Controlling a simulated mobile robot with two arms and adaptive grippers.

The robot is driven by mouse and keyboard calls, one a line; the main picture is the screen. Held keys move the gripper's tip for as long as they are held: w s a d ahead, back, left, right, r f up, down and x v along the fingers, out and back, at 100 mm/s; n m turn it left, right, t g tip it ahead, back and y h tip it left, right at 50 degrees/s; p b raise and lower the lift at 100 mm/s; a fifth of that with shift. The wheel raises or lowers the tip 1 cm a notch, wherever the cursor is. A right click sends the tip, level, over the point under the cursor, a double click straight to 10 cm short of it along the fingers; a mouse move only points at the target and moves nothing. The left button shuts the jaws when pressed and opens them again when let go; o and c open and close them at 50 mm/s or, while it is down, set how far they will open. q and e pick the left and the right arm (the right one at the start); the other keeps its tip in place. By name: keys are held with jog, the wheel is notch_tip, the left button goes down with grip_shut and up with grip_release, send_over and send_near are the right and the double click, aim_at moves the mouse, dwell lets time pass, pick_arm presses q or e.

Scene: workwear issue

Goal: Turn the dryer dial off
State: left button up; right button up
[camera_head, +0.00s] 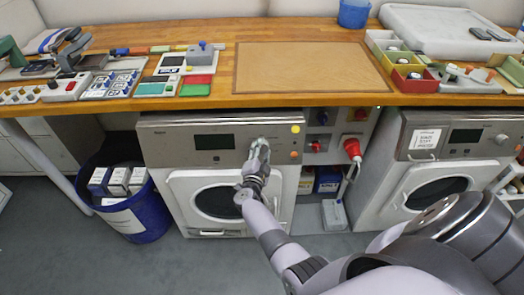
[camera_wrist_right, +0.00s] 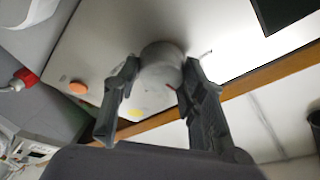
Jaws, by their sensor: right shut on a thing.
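The dial (camera_wrist_right: 160,62) is a round grey knob on the front panel of the left white-and-grey machine (camera_head: 167,134). My right gripper (camera_head: 260,149) reaches up to this panel, right of the dark display (camera_head: 214,142). In the right wrist view my right gripper (camera_wrist_right: 159,82) has one dark finger on each side of the dial and is shut on it. In the head view the gripper largely hides the dial, and I cannot read its setting. My left gripper is not in view.
An orange button (camera_head: 294,154) and a yellow spot (camera_head: 295,129) are right of the dial. The wooden worktop (camera_head: 225,101) overhangs the panel. A red plug (camera_head: 352,147) hangs between the machines. A second machine (camera_head: 418,165) with a paper sign stands right. A blue bin (camera_head: 143,222) stands left.

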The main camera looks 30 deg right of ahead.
dwell(0.3)
jog(key=o, duration=1.2)
jog(key=shift+c, duration=0.2)
